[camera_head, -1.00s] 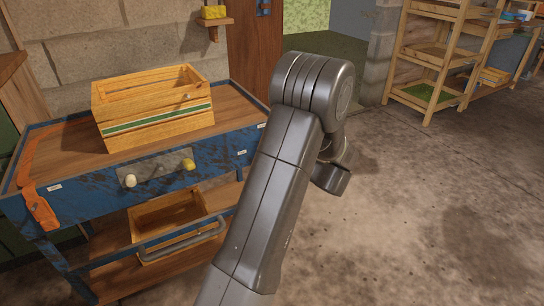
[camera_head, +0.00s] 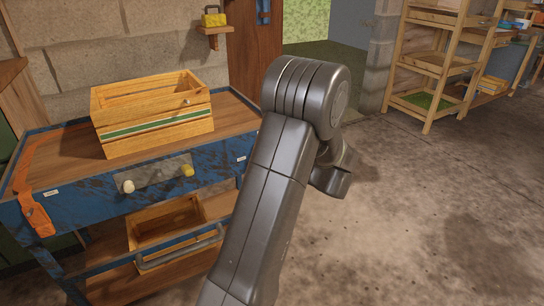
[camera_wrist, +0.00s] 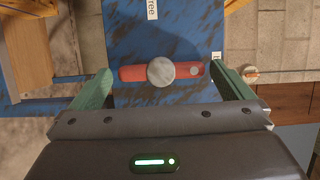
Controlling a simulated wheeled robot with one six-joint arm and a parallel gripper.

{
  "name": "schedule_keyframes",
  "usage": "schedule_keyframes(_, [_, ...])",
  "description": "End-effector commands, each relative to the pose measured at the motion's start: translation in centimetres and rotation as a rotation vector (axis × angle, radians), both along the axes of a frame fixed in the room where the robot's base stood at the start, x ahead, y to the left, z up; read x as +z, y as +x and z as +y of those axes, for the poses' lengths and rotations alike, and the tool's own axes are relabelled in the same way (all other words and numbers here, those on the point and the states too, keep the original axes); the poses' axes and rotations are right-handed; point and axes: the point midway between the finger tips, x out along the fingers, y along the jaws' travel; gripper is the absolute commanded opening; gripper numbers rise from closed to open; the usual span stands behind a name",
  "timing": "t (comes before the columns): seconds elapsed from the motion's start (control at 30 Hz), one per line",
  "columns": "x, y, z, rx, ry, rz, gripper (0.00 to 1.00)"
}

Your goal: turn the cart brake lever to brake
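In the wrist view, the brake lever (camera_wrist: 132,73) is a red bar with a round grey hub at its middle and a pale dot near its right end. It lies crosswise in the picture on a blue panel (camera_wrist: 185,25). A white label reading "free" (camera_wrist: 152,9) is above the hub, and a small white label (camera_wrist: 216,55) sits to the right, its text unreadable. My gripper (camera_wrist: 161,72) is open, its green fingers either side of the lever's ends, with nothing held. In the head view the lever and gripper are not visible; my arm blocks part of the cart.
The blue cart (camera_head: 80,207) carries a wooden crate (camera_head: 160,130) with a green stripe and an orange strap (camera_head: 36,215). A wooden box (camera_head: 160,225) sits on its lower shelf. Wooden shelving (camera_head: 430,70) stands at back right. The floor (camera_head: 420,220) between is clear.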

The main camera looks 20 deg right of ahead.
Motion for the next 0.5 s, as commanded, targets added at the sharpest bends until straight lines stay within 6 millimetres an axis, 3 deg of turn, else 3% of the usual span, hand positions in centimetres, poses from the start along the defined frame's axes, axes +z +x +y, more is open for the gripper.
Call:
schedule_keyframes(0.27, [0.1, -0.6, -0.4, -0.002, 0.001, 0.000, 1.00])
schedule_keyframes(0.5, [0.4, -4.6, -2.5, -0.006, 0.002, 0.001, 1.00])
